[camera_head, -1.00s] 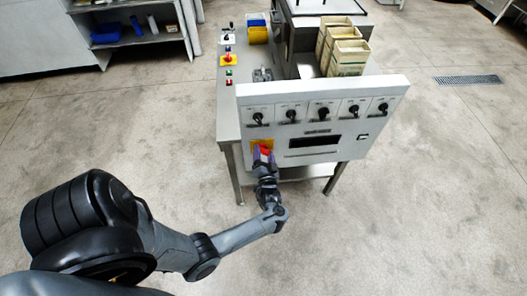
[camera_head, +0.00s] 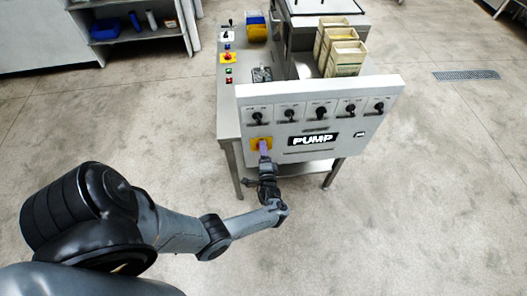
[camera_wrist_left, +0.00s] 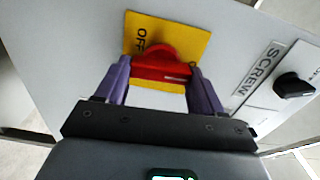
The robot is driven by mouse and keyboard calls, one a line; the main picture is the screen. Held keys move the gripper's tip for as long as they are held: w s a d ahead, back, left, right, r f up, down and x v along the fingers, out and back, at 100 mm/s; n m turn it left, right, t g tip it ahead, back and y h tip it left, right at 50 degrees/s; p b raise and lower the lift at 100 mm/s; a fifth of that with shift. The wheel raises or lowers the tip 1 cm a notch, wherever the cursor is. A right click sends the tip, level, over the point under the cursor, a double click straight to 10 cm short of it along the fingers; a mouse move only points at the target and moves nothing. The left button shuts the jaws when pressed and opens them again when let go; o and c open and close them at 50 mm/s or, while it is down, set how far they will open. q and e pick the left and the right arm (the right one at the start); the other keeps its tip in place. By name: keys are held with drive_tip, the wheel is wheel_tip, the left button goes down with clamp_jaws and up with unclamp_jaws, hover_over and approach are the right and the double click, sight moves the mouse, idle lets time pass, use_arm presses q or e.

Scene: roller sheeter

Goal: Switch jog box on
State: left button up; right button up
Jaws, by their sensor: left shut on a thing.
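The jog box is a light grey panel (camera_head: 370,104) on the front of the machine table. At its lower left is a yellow plate (camera_head: 256,141) with a red rotary switch. In the left wrist view the red knob (camera_wrist_left: 163,64) sits on the yellow plate (camera_wrist_left: 194,38), with the word OFF at its left. My left gripper (camera_head: 264,148) has its purple fingers on both sides of the red knob and is shut on it. The fingers mostly hide the knob in the head view. My right gripper is not in view.
A row of black knobs (camera_head: 321,112) runs along the panel above the display. Another control strip with a yellow-based red button (camera_head: 228,58) is on the tabletop. Cream bins (camera_head: 346,58) stand behind the panel. The floor in front is clear.

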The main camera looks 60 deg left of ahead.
use_arm(q)
drive_tip(key=shift+m, duration=0.4)
drive_tip(key=o, duration=1)
drive_tip(key=shift+o, duration=0.2)
drive_tip(key=v, duration=1)
drive_tip(key=shift+s+d+p, duration=0.25)
drive_tip(key=shift+d+p, duration=0.1)
drive_tip(key=shift+p, duration=0.1)
